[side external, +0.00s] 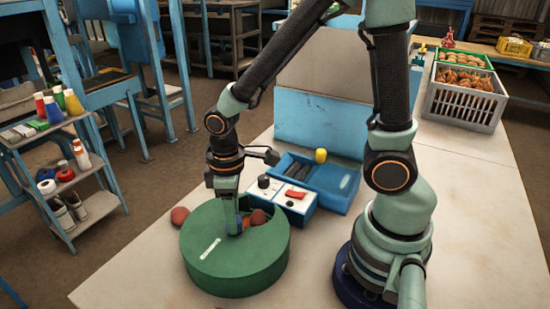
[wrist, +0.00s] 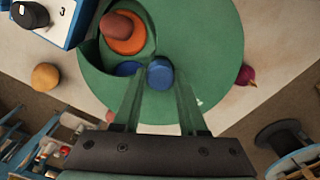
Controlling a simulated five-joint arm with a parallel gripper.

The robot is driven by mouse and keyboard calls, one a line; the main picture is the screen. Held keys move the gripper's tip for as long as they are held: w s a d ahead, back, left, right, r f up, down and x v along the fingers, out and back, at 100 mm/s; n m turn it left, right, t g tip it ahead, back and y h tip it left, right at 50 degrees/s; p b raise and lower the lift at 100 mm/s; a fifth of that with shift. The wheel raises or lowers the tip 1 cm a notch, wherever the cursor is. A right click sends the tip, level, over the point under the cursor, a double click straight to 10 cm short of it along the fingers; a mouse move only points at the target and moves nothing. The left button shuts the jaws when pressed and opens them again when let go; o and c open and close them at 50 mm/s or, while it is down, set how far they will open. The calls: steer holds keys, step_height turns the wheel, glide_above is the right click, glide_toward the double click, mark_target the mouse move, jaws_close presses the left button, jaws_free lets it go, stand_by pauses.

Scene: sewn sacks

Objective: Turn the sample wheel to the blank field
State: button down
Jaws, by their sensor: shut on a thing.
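The sample wheel is a flat green drum (side external: 225,265) on the table, with a short white mark on top. In the wrist view its green top (wrist: 205,45) has a cut-out at the upper left. An orange round (wrist: 126,46) shows in the cut-out with a reddish-brown lump (wrist: 117,26) on it. A dark blue patch (wrist: 127,69) shows at the cut-out's lower edge. My gripper (side external: 238,228) points down over the wheel. In the wrist view its fingers (wrist: 160,82) are shut on a blue knob (wrist: 160,72). I cannot make out a blank field.
A control box (side external: 290,200) with a black knob and red switch stands behind the wheel, near a blue tray (side external: 338,182). A reddish lump (side external: 180,215) lies at the wheel's left. Round produce (wrist: 46,76) lies nearby. The front table is clear.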

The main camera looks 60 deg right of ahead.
steer(key=shift+n, duration=0.6)
steer(key=shift+r+n, duration=0.1)
steer(key=shift+n, duration=6.4)
steer(key=shift+c, duration=2.2)
jaws_free()
